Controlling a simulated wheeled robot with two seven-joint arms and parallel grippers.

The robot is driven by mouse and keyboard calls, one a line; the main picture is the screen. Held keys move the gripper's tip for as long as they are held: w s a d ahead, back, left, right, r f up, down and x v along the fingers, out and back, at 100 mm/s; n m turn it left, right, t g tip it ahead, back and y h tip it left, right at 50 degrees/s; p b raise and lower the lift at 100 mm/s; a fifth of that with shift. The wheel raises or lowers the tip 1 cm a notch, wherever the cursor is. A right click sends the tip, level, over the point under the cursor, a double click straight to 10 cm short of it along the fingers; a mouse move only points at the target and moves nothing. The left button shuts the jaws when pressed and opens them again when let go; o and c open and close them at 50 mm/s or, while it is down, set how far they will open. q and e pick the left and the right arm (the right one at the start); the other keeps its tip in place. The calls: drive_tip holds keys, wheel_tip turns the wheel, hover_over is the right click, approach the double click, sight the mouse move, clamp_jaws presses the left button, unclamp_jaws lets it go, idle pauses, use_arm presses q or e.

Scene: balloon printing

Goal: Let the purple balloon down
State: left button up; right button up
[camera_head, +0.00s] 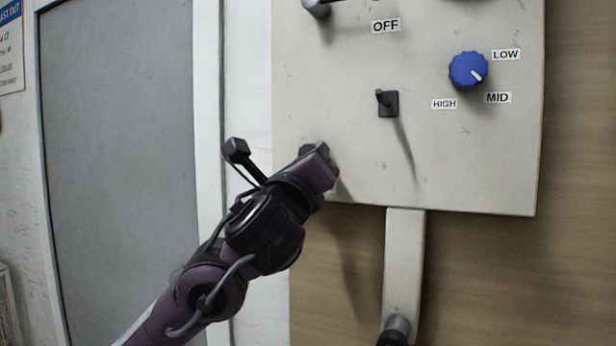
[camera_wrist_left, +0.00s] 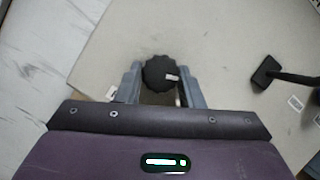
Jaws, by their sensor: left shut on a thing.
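My left gripper (camera_head: 320,158) reaches the lower left corner of the pale control panel (camera_head: 350,55). In the left wrist view its two grey fingers (camera_wrist_left: 161,84) are shut on a round black knob (camera_wrist_left: 160,70) with a ridged edge and a small white mark. In the head view the knob is mostly hidden behind the gripper. No purple balloon shows in either view. My right gripper is out of view.
A black toggle switch (camera_head: 388,103) sticks out right of the gripper; it also shows in the left wrist view (camera_wrist_left: 266,73). A blue dial (camera_head: 468,70) has LOW, MID and HIGH labels. A metal part (camera_head: 318,6) is near the OFF label (camera_head: 386,26). A pale post (camera_head: 405,260) is below the panel.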

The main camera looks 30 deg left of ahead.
use_arm(q)
drive_tip(key=n+g+y, duration=0.1)
drive_tip(key=n, duration=0.4)
drive_tip(key=n+g, duration=0.2)
drive_tip(key=n, duration=0.3)
drive_tip(key=n+g+y+b, duration=0.1)
drive_tip(key=n+g, duration=0.1)
drive_tip(key=n, duration=0.3)
drive_tip(key=shift+d+r+n+y, duration=0.25)
drive_tip(key=shift+r+n+y, duration=0.05)
drive_tip(key=shift+n+g, duration=0.3)
drive_tip(key=o, duration=1)
drive_tip(key=b+v, duration=0.2)
drive_tip(key=v, duration=0.5)
drive_tip(key=shift+s, duration=0.4)
